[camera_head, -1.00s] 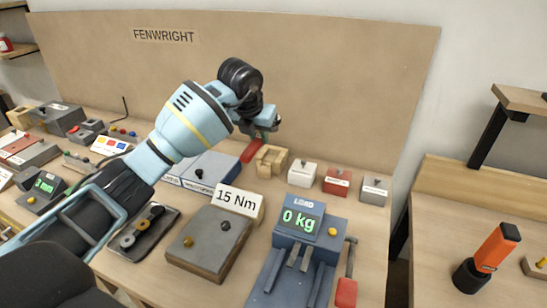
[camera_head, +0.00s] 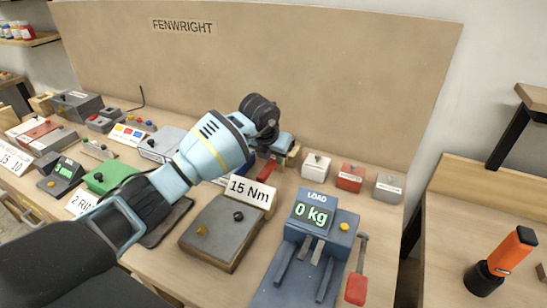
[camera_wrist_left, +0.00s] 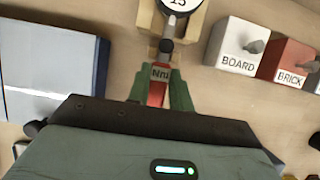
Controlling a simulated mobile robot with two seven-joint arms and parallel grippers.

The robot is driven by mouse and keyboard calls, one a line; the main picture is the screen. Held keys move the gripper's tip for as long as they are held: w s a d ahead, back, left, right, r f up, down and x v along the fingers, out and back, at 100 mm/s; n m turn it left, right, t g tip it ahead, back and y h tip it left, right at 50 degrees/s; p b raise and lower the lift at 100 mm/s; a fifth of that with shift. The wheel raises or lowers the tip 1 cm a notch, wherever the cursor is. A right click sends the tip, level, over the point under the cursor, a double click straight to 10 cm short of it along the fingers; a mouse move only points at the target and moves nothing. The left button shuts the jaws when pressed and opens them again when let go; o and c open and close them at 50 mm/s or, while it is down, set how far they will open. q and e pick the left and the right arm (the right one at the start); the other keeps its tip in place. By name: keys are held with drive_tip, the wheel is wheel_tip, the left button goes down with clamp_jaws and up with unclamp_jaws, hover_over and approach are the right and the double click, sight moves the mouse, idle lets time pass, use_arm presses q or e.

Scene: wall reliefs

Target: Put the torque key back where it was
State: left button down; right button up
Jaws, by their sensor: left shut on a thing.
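My left gripper (camera_head: 279,150) is low over the bench, in front of the brown back panel. In the left wrist view its green fingers (camera_wrist_left: 163,96) are shut on the red handle of the torque key (camera_wrist_left: 157,88). The key's round white dial, marked 15, lies at the top edge of that view, between parts of a wooden holder (camera_wrist_left: 149,18). In the head view the red handle (camera_head: 265,170) shows below the gripper, and the holder (camera_head: 294,157) is partly hidden by it. I cannot tell whether the key rests on the holder. My right gripper is not in view.
White (camera_head: 316,166), red (camera_head: 350,177) and grey (camera_head: 388,188) knobbed blocks stand right of the holder. A grey box (camera_head: 222,232) with a 15 Nm sign (camera_head: 250,192) and a blue load scale (camera_head: 318,212) reading 0 kg stand in front. A red-handled lever (camera_head: 356,289) is beside the scale.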

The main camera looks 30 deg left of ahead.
use_arm(q)
drive_tip(key=shift+f, duration=0.15)
drive_tip(key=shift+f, duration=0.2)
drive_tip(key=c, duration=1.3)
unclamp_jaws()
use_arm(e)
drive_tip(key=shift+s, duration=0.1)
use_arm(q)
drive_tip(key=shift+o, duration=0.2)
drive_tip(key=shift+r, duration=0.3)
drive_tip(key=p+v, duration=0.1)
drive_tip(key=v, duration=1)
drive_tip(key=shift+s+r, duration=0.15)
drive_tip(key=shift+r, duration=0.15)
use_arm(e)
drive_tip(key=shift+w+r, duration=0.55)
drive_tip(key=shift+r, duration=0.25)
